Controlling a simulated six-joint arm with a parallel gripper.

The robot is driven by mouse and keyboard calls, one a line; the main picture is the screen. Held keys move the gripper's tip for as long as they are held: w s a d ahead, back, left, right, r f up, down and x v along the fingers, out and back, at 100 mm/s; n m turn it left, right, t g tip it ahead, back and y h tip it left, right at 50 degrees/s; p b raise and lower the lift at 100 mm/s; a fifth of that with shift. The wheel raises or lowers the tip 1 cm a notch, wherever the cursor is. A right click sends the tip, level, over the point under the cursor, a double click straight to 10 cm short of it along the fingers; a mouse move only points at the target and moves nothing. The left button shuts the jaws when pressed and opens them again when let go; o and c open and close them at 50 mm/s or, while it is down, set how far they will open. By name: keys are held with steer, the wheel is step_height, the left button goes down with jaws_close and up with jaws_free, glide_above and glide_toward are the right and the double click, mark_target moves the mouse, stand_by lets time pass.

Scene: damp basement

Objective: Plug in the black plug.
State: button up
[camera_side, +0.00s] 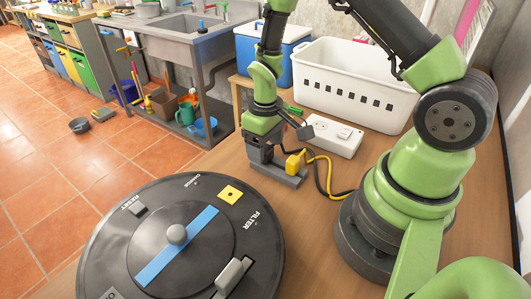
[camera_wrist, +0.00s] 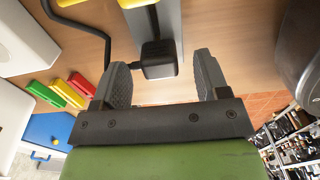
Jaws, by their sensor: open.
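The black plug (camera_wrist: 158,60) sits at the end of a grey holder (camera_wrist: 168,22) in the wrist view. My gripper (camera_wrist: 160,76) is open, with one finger on each side of the plug and a visible gap to both. In the side view my gripper (camera_side: 264,156) is low over the grey holder (camera_side: 290,181) and hides the black plug. A yellow plug (camera_side: 295,163) sits on the same holder, to the right of my gripper. A white power strip (camera_side: 335,136) lies behind on the table. How its sockets are filled is too small to tell.
Yellow and black cables (camera_side: 327,172) run right from the holder towards my base. A large round dark lid unit (camera_side: 110,235) fills the front left. A white basket (camera_side: 352,75) and blue cooler (camera_side: 262,55) stand behind. Coloured pegs (camera_wrist: 62,92) lie left in the wrist view.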

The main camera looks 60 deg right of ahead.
mark_target(266, 147)
step_height(266, 147, down, 2)
stand_by(0.4)
steer(key=c, duration=1)
steer(key=shift+o, duration=0.2)
steer(key=shift+r, duration=0.1)
step_height(266, 147, up, 10)
steer(key=shift+f, duration=0.1)
steer(key=shift+d, duration=0.1)
